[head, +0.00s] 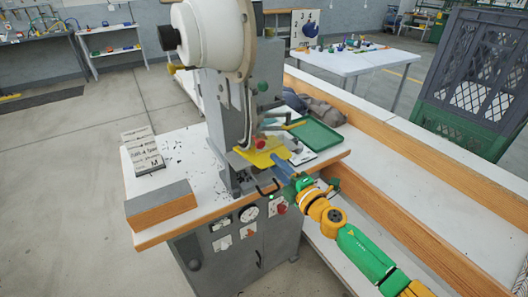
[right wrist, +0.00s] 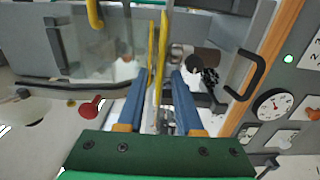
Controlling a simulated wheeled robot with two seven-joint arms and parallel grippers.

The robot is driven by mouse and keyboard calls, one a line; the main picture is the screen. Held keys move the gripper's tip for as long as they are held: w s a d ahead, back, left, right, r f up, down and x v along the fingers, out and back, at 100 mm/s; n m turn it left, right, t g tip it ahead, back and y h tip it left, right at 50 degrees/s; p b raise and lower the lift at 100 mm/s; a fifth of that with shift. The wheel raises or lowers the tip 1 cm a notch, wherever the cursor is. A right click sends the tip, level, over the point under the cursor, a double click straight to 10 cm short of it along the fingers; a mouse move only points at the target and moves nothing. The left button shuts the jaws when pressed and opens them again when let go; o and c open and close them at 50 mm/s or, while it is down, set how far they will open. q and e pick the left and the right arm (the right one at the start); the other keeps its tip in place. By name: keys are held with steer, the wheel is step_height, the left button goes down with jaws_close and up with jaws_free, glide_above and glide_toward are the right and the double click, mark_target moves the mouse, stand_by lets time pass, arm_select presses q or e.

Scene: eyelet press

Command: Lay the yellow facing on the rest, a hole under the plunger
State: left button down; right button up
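The yellow facing (head: 262,156) lies about flat at the press's working point, below the machine head, and my right gripper is at its near right edge. In the right wrist view the facing (right wrist: 162,50) shows almost edge-on, as a thin yellow strip between the fingers. My right gripper (head: 281,166) has its blue fingers (right wrist: 160,76) apart, with a gap visible beside the strip. The plunger's tip and the facing's holes are too small to make out, and the rest is mostly hidden under the facing. My left gripper is not in view.
The grey press (head: 222,110) stands on a white table with a wooden edge. A green tray (head: 318,136) lies behind my right gripper. A grey and brown block (head: 160,206) and label cards (head: 142,150) lie at the left. A dark crate (head: 480,80) stands at the right.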

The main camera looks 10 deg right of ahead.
mark_target(260, 166)
steer(key=shift+d, duration=0.1)
jaws_close()
steer(key=shift+s+r, duration=0.1)
steer(key=shift+s, duration=0.05)
stand_by(0.3)
steer(key=shift+p, duration=0.3)
steer(key=a, duration=0.2)
steer(key=s+a+p, duration=0.1)
steer(key=a, duration=0.1)
steer(key=shift+r, duration=0.15)
stand_by(1.3)
